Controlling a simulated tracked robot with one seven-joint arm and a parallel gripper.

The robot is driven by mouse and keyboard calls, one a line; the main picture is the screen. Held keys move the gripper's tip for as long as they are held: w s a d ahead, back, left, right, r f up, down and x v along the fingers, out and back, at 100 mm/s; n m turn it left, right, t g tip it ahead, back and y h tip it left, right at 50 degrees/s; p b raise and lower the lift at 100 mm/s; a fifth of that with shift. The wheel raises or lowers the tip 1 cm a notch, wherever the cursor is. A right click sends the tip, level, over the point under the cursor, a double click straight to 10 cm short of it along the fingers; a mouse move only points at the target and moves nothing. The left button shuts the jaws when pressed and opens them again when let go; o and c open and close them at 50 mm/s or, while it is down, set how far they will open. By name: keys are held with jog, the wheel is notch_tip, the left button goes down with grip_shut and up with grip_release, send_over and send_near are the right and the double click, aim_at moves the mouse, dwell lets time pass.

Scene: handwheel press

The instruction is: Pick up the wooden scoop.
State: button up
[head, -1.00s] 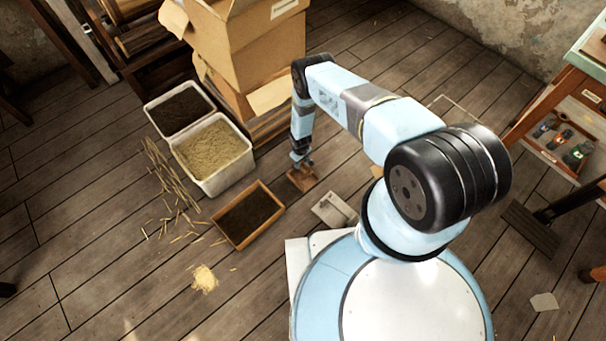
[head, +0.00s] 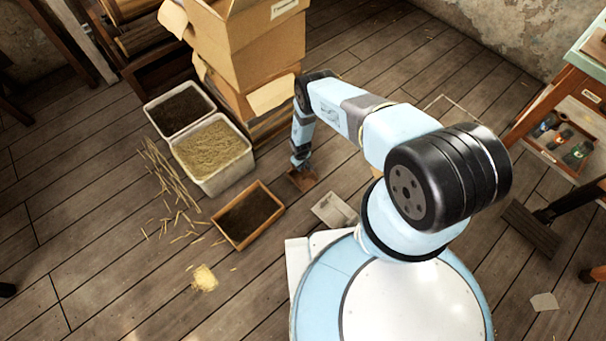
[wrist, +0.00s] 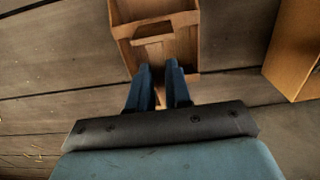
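The wooden scoop (head: 303,180) lies on the plank floor, right of the white bins in the head view. In the wrist view the scoop (wrist: 158,48) is a light brown open box shape with a crosspiece, just beyond my fingertips. My gripper (head: 301,166) points down at the scoop and partly covers it in the head view. In the wrist view my gripper (wrist: 159,68) has its two blue fingers apart, with a narrow gap between them at the scoop's near end. I cannot tell whether the fingers touch the scoop or straddle part of it.
A wooden tray of dark soil (head: 236,236) sits left of the scoop. A bin of grain (head: 224,184) and a bin of dark material (head: 158,128) stand behind it. Cardboard boxes (head: 245,55) are stacked further back. A grey metal item (head: 332,211) lies in front of the scoop.

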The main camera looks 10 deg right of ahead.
grip_shut()
